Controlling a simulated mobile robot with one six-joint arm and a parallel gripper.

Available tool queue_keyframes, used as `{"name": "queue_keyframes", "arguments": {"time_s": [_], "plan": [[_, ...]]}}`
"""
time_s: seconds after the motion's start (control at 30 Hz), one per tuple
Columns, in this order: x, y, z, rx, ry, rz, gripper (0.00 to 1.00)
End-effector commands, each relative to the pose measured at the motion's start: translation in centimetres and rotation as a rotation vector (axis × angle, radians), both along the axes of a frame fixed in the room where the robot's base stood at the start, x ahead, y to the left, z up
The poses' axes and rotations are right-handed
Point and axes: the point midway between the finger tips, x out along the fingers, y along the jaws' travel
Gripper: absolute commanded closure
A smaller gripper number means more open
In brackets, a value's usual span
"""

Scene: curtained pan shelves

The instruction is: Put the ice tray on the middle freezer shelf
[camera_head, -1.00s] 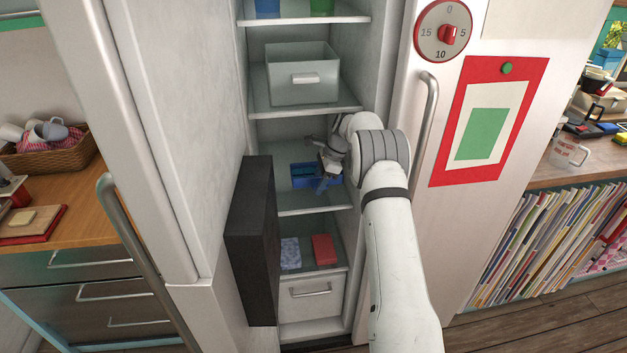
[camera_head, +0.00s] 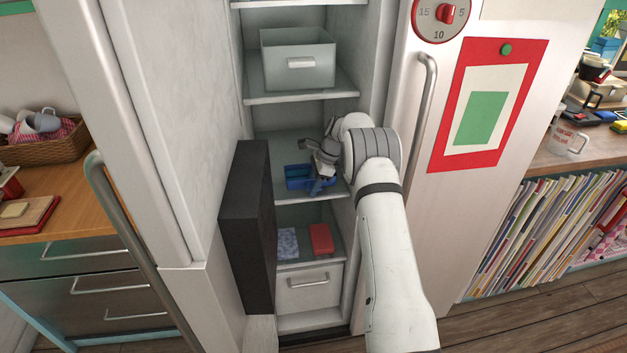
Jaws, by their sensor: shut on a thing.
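The blue ice tray (camera_head: 296,175) is at the shelf (camera_head: 268,188) below the grey bin, near its front edge. I cannot tell whether it rests on the shelf or is held just above it. My gripper (camera_head: 317,184) is at the tray's right part and shut on it. My gripper and wrist hide part of the tray's right side.
A grey bin (camera_head: 297,68) stands on the shelf above. A red box (camera_head: 321,238) and a pale blue patterned pack (camera_head: 287,243) lie on the shelf below, over a white drawer (camera_head: 308,288). A dark panel (camera_head: 248,225) stands in front at the left.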

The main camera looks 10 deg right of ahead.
Motion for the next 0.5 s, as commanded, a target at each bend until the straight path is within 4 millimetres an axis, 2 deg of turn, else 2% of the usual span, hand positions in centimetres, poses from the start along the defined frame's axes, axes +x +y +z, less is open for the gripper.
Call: {"name": "queue_keyframes", "arguments": {"time_s": [0.13,0.5], "plan": [[0.04,-0.04,-0.81,0.000,-0.002,-0.001,0.87],[0.05,-0.11,-0.86,0.000,-0.002,-0.001,0.87]]}}
